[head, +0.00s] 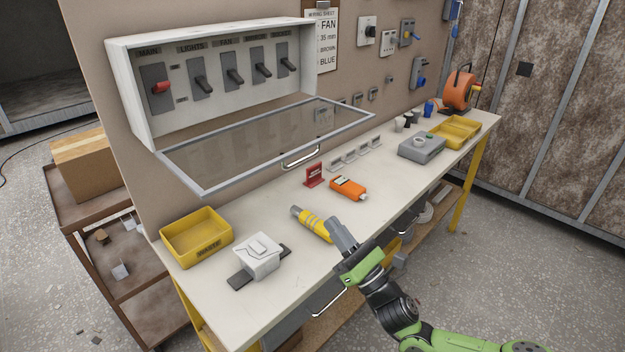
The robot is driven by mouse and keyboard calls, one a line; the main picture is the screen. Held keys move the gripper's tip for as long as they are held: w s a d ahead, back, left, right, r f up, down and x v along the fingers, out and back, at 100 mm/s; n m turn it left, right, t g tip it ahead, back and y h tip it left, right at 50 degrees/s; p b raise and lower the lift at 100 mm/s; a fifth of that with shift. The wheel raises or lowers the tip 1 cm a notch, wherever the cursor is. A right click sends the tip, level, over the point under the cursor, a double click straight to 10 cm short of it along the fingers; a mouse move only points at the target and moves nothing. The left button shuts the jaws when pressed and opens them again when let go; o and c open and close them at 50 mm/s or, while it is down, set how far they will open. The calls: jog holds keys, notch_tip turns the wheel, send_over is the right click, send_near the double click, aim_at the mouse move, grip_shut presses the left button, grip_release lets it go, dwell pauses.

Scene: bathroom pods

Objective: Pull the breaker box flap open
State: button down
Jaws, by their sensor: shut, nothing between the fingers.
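The breaker box (128,85) is a pale case on the back panel, holding a row of switches, the leftmost with a red handle. Its flap (262,144), a clear pane in a grey frame, is swung down and out, tilted above the workbench. The box front is open and the switches are exposed. A metal handle (300,157) sits on the flap's front edge. My gripper (335,226) is shut and empty over the bench's front part, in front of and below the flap, apart from the handle. Its fingertips are close to a yellow tool.
The workbench (215,310) holds a yellow tray (196,236), a white device (258,256), the yellow-banded tool (312,223), an orange meter (348,189), a red sign (313,174) and a grey box (421,147). A cable reel (459,90) stands at the far right.

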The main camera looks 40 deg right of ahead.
aim_at(293, 143)
jog(key=s+r+x, duration=0.1)
jog(key=r+x, duration=0.1)
jog(key=x, duration=0.9)
jog(key=shift+r, duration=0.35)
jog(key=shift+r, duration=0.1)
jog(key=r+p, duration=0.1)
jog(key=p, duration=0.2)
jog(key=r+g+p, duration=0.1)
jog(key=p, duration=0.3)
jog(key=s+r+g+p, duration=0.1)
jog(key=r+p, duration=0.1)
jog(key=p, duration=0.1)
jog(key=shift+p, duration=0.35)
jog(key=shift+f, duration=0.2)
